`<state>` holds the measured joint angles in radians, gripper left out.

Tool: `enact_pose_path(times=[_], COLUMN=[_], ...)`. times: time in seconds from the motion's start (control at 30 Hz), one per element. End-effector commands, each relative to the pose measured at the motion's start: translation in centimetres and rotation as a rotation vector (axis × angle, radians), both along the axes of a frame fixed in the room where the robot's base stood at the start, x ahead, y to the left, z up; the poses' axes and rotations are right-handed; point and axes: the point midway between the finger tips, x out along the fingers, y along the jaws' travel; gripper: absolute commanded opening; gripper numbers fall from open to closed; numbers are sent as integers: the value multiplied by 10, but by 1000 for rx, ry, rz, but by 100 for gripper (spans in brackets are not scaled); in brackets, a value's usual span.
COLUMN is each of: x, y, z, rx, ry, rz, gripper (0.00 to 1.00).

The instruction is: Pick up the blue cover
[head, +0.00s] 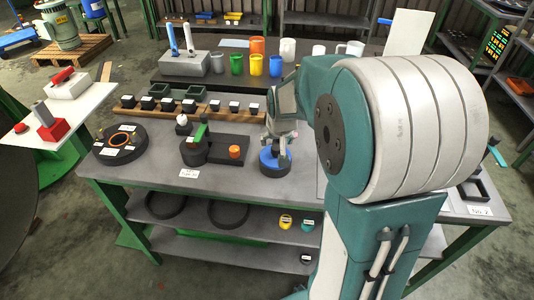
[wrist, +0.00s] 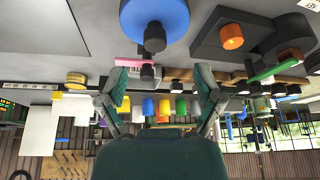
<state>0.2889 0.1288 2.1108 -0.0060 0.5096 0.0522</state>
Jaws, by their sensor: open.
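The blue cover (head: 269,164) is a round blue disc near the front edge of the table in the head view, with a dark base under it. My gripper (head: 279,150) is over the cover and hides part of its top. The wrist view is upside down, and there the blue cover (wrist: 172,13) shows at the top with a dark knob in its middle. My gripper's two fingers are spread wide there (wrist: 160,88), with nothing held between them. I cannot tell whether a finger touches the cover.
Left of the cover stands a dark fixture (head: 194,150) with a green lever and an orange knob (head: 235,152). A round dark part with an orange ring (head: 122,139) lies further left. Labelled dark blocks and colored cups (head: 237,64) stand behind. The table's front edge is close.

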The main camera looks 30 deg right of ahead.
Motion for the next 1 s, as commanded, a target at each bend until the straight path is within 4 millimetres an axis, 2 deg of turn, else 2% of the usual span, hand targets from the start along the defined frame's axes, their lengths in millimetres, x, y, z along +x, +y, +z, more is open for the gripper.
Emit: enact_pose_path(times=[0.03, 0.13, 0.37, 0.7, 1.0], x=[3, 9, 17, 40, 42], y=[-2, -2, 1, -14, -13], z=[-11, -24, -38, -74, -78], rx=[2, 0, -5, -2, -5], ry=[5, 4, 3, 3, 0], rz=[-1, 0, 2, 0, 0], gripper=[84, 84, 84, 84, 84])
